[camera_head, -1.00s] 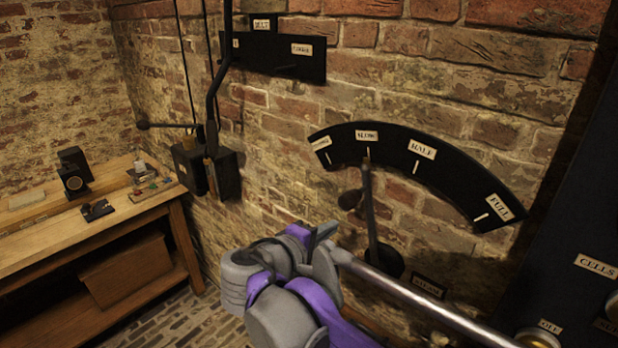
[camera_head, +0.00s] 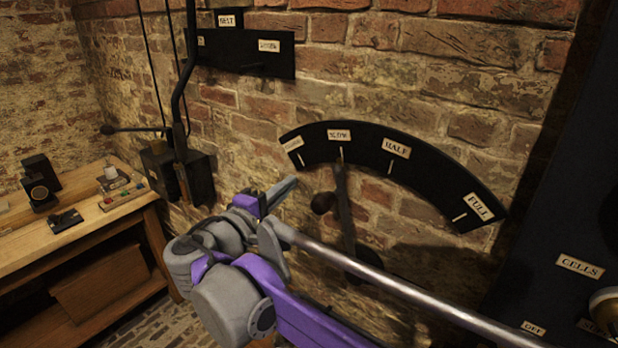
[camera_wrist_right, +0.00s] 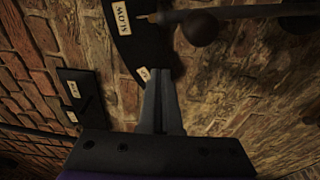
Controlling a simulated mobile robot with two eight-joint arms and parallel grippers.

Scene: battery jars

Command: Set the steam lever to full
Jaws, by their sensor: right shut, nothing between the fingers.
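The steam lever (camera_head: 344,215) is a dark bar on the brick wall with a round dark knob (camera_head: 323,203) at its side. It points up at the SLOW mark of a black curved scale (camera_head: 365,145). The FULL label (camera_head: 478,206) is at the scale's lower right end. My right gripper (camera_head: 290,184) is shut and empty, just left of the knob and apart from it in the picture. In the right wrist view the closed fingers (camera_wrist_right: 159,88) point toward the scale, and the knob (camera_wrist_right: 200,27) shows up and right of them. My left gripper is out of view.
A bright metal rod (camera_head: 400,289) crosses in front of the lever's lower part. A black box with a long lever (camera_head: 178,172) hangs on the wall at left, beside a wooden bench (camera_head: 95,222). A dark panel labelled CELLS (camera_head: 580,266) stands at right.

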